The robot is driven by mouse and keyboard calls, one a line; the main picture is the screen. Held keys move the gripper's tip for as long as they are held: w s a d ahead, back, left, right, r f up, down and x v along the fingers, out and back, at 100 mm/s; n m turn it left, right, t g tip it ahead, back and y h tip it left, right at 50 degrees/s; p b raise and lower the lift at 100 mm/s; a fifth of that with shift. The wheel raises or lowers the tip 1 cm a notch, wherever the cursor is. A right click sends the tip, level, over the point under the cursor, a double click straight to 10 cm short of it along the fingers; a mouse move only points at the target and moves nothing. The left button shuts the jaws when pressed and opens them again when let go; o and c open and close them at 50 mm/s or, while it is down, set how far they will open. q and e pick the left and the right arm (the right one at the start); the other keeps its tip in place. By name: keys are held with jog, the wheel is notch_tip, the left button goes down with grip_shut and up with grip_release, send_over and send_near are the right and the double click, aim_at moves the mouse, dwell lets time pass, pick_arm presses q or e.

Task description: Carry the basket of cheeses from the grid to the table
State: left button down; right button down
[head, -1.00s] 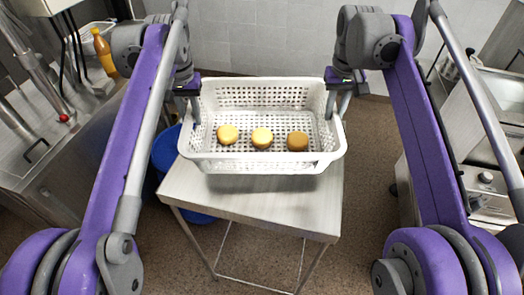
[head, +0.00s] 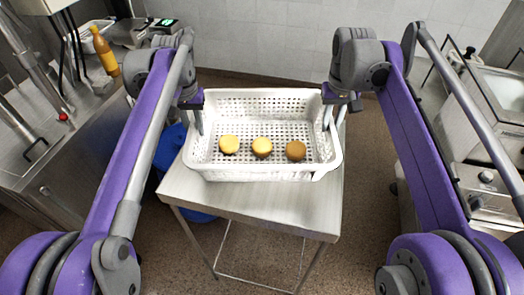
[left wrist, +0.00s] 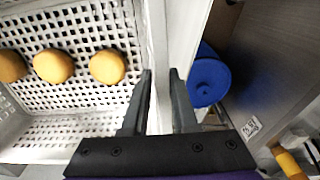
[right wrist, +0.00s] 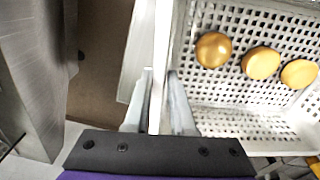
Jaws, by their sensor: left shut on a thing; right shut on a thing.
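The white perforated basket (head: 262,174) is over the small light table (head: 250,205); I cannot tell whether its base touches the top. Three round cheeses lie in a row on its floor: a yellow one (head: 229,144), a second yellow one (head: 262,147) and a browner one (head: 296,150). My left gripper (head: 198,118) is shut on the basket's left wall, which shows between its fingers in the left wrist view (left wrist: 160,95). My right gripper (head: 335,112) is shut on the right wall, also seen between the fingers in the right wrist view (right wrist: 159,95).
A blue bin (left wrist: 209,80) stands beside the table on the left, partly hidden. A steel counter (head: 60,160) with an orange bottle (head: 104,52) is at the left. More steel kitchen equipment (head: 490,190) stands at the right. A tiled wall (head: 260,40) is behind.

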pick_arm(q)
jog(key=c, duration=0.7)
grip_release()
jog(key=shift+d, duration=0.5)
pick_arm(e)
jog(key=c, duration=0.8)
grip_release()
jog(key=shift+a, duration=0.5)
pick_arm(q)
jog(key=shift+a, duration=0.1)
pick_arm(e)
jog(key=shift+o, duration=0.2)
jog(key=shift+d, duration=0.1)
pick_arm(q)
jog(key=shift+a+r, duration=0.1)
pick_arm(e)
jog(key=shift+d, duration=0.1)
pick_arm(q)
jog(key=r, duration=1.1)
jog(key=shift+s+r, duration=0.4)
pick_arm(e)
notch_tip(320, 180, up, 12)
jog(key=shift+s, duration=0.4)
